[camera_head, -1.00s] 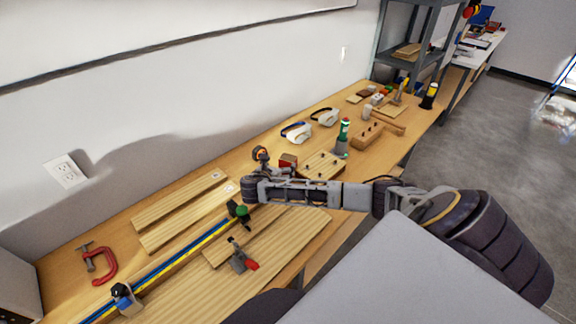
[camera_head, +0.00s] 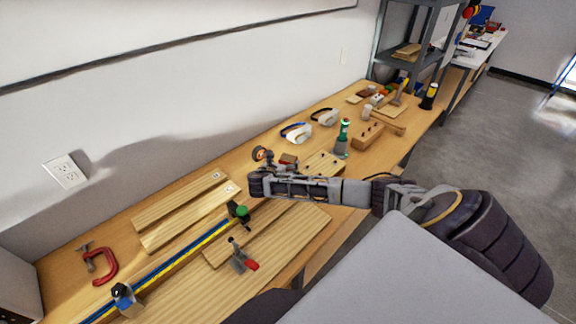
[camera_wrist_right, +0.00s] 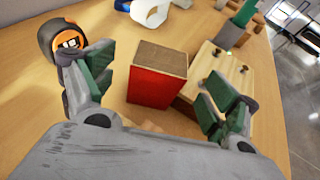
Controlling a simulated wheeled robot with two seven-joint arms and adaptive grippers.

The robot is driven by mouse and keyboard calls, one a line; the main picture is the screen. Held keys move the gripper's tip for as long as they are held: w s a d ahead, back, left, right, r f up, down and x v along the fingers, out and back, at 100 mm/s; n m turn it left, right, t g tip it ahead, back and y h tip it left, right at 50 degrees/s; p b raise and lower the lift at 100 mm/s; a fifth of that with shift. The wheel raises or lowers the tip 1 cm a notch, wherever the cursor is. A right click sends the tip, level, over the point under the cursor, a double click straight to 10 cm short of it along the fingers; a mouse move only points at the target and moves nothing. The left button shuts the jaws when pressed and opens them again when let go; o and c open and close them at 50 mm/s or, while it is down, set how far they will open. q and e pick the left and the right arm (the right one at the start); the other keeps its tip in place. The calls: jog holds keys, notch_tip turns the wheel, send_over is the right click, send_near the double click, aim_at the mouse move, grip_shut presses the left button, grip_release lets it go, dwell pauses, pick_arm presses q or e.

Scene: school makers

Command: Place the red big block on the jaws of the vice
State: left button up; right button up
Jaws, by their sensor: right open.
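The red big block (camera_wrist_right: 152,85), with a bare wood top, stands on the bench between the spread fingers of my right gripper (camera_wrist_right: 152,92) in the right wrist view. The fingers do not grip it. In the head view the block (camera_head: 289,159) is partly hidden behind my right gripper (camera_head: 268,170). Just right of the block is a pale wooden piece with dark pegs (camera_wrist_right: 232,72), also in the head view (camera_head: 323,163); I cannot tell for sure that it is the vice. My left gripper is not in view.
A black and orange round tool (camera_wrist_right: 62,40) sits close to the left finger. Safety glasses (camera_head: 296,132), a green-topped tool (camera_head: 342,138) and a drilled wooden block (camera_head: 369,135) stand farther along the bench. Boards and a blue bar clamp (camera_head: 180,265) lie nearer.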

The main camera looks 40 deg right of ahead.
aim_at(286, 161)
jog(key=shift+x, duration=1.9)
jog(key=c, duration=1.3)
jog(key=shift+r, duration=5)
